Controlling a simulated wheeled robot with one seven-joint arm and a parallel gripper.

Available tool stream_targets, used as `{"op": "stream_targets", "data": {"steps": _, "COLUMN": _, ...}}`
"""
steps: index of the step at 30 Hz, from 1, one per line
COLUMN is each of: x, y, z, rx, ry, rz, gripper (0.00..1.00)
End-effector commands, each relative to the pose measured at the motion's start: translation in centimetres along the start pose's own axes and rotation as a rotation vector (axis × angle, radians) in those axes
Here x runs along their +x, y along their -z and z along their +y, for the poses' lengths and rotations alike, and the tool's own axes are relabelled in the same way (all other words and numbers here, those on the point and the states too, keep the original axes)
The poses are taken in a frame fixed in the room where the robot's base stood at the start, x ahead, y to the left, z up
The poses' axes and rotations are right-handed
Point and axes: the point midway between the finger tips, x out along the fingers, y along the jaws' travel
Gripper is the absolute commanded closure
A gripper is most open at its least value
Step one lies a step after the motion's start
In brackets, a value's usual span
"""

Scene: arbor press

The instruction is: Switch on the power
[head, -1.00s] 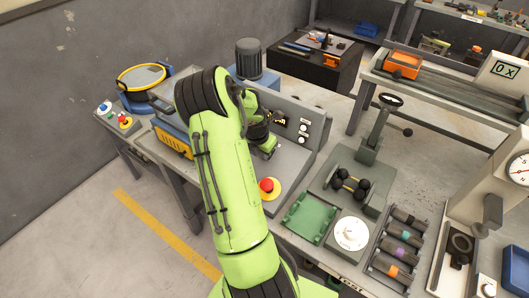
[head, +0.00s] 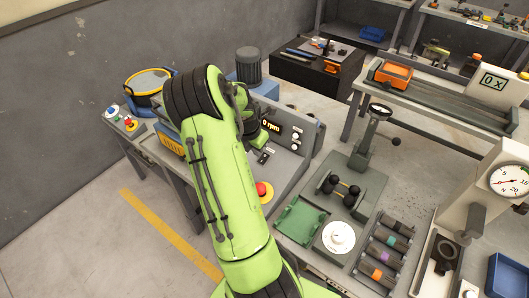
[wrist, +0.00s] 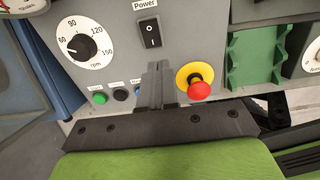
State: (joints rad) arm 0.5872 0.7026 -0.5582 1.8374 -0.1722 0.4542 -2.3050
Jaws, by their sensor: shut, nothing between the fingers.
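The power switch (wrist: 150,32), a black rocker marked I and O under the label "Power", is on the grey control panel (wrist: 205,40) in the wrist view. I cannot tell which side is pressed in. My gripper (wrist: 158,66) is shut and empty. Its fingertips show just below the switch in the wrist view; I cannot tell the gap in depth. In the head view my arm hides most of the gripper.
A red emergency stop (wrist: 198,87) on a yellow base sits right of my fingers. An rpm dial (wrist: 79,46) is to the left, with a green button (wrist: 100,98) and a dark button (wrist: 121,94) below it. A green tray (head: 299,222) lies right of the panel.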

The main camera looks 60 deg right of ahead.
Motion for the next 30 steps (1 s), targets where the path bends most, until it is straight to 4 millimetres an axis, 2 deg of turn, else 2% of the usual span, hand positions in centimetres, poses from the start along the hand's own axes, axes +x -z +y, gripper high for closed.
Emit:
{"op": "stream_targets", "data": {"steps": 9, "x": -5.9, "y": 1.4, "z": 0.2, "rx": -0.007, "ry": -0.004, "rz": 0.004, "gripper": 1.00}}
{"op": "stream_targets", "data": {"steps": 12, "x": -7.0, "y": 1.6, "z": 0.1, "rx": -0.006, "ry": -0.002, "rz": 0.004, "gripper": 1.00}}
{"op": "stream_targets", "data": {"steps": 30, "x": -7.4, "y": 1.7, "z": 0.1, "rx": -0.005, "ry": 0.000, "rz": 0.005, "gripper": 1.00}}
